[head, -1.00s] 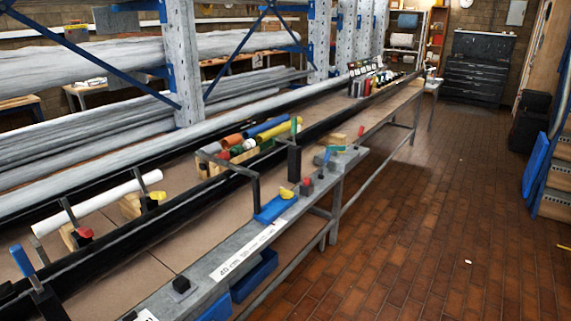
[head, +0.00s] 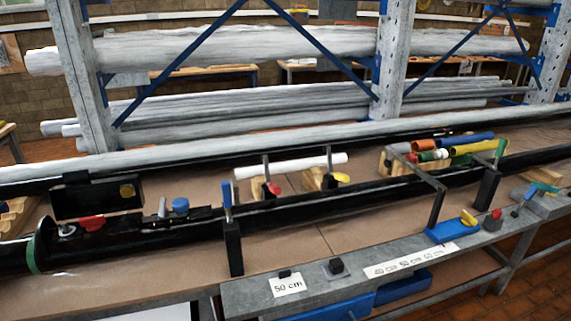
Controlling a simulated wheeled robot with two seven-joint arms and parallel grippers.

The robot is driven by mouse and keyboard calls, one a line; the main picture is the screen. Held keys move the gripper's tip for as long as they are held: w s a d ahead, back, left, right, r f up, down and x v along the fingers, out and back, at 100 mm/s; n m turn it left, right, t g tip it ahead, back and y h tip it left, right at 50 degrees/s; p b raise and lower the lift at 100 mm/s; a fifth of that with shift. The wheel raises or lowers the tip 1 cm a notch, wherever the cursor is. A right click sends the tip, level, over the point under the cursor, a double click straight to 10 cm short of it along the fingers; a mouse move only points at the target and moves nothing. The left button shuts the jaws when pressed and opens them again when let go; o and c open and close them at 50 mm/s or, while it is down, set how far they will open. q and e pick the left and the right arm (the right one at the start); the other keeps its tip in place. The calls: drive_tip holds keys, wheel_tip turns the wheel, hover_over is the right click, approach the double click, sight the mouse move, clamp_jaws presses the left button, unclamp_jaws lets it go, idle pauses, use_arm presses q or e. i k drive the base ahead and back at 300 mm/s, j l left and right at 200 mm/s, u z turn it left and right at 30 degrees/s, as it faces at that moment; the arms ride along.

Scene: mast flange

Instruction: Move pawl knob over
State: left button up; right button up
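No label marks a pawl knob, so I cannot tell which part it is. At the left, a long black rail assembly (head: 140,235) carries a red knob (head: 91,223) and a blue knob (head: 180,205). A black box (head: 85,197) above the red knob has a yellow round knob (head: 127,191). A green ring (head: 35,255) circles the rail's left end. Neither of my grippers is in view.
A grey front ledge (head: 310,290) carries a "50 cm" card (head: 288,286), a black block (head: 336,266) and a blue block (head: 452,230). Coloured tubes (head: 450,147) lie at the right.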

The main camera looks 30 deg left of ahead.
sight(92, 224)
drive_tip(key=u, duration=2.2)
drive_tip(key=i+j, duration=0.5)
drive_tip(key=j, duration=0.15)
